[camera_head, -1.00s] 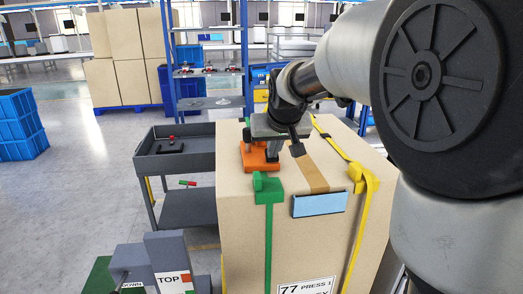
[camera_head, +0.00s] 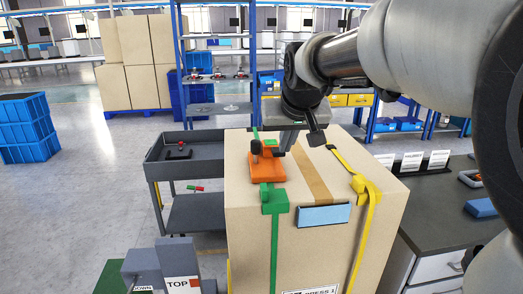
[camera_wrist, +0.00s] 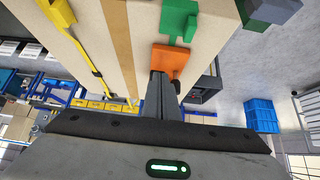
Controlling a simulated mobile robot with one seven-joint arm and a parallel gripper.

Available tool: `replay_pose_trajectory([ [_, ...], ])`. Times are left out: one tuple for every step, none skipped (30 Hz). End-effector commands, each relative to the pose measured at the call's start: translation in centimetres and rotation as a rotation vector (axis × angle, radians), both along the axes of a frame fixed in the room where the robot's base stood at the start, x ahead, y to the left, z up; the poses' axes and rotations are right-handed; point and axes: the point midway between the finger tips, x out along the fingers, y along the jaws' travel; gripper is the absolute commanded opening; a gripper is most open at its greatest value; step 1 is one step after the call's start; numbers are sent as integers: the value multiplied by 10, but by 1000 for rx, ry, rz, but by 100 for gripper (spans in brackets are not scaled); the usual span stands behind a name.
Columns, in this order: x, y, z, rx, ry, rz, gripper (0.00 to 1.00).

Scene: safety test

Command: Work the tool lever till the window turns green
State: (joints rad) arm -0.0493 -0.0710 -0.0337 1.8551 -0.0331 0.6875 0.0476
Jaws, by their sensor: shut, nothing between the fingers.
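The orange tool (camera_head: 268,170) sits on top of a large cardboard box (camera_head: 250,240), on the green strap (camera_head: 274,245). A short dark lever with a round knob (camera_head: 256,147) stands up at its left side. My gripper (camera_head: 286,150) is shut and empty, just above and right of the tool; I cannot tell whether it touches it. In the wrist view the shut fingers (camera_wrist: 160,80) overlap the near edge of the orange tool (camera_wrist: 171,60). The lever is not clear there, and I cannot make out the tool's window.
A yellow strap (camera_head: 366,215) with a yellow buckle runs over the box's right side. A light blue panel (camera_head: 324,216) is on the box front. A grey cart (camera_head: 195,212) stands left, a dark counter (camera_head: 440,215) right. Blue shelving is behind the box. Open floor lies left.

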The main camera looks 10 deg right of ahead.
Motion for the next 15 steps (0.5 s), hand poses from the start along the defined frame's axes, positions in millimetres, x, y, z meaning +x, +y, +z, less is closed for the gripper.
replay_pose_trajectory([
  [-6,0,8,0,-3,0,0],
  [-9,0,11,0,-2,0,0],
  [-12,0,15,0,-3,0,0],
  [-14,0,17,1,-3,-1,0],
  [-16,0,18,1,-2,-1,0],
  [-18,0,20,1,-1,-1,0],
  [-19,0,21,1,-1,-1,0],
  [-20,0,22,1,-1,-1,0],
  [-20,0,22,1,-1,-1,0],
  [-21,0,23,1,-1,-1,0],
  [-21,0,23,1,-1,-1,0],
  [-21,0,23,1,-1,-1,0],
  [-21,0,23,1,-1,-1,0],
  [-21,0,23,1,-1,-1,0],
  [-21,0,23,1,-1,-1,0],
])
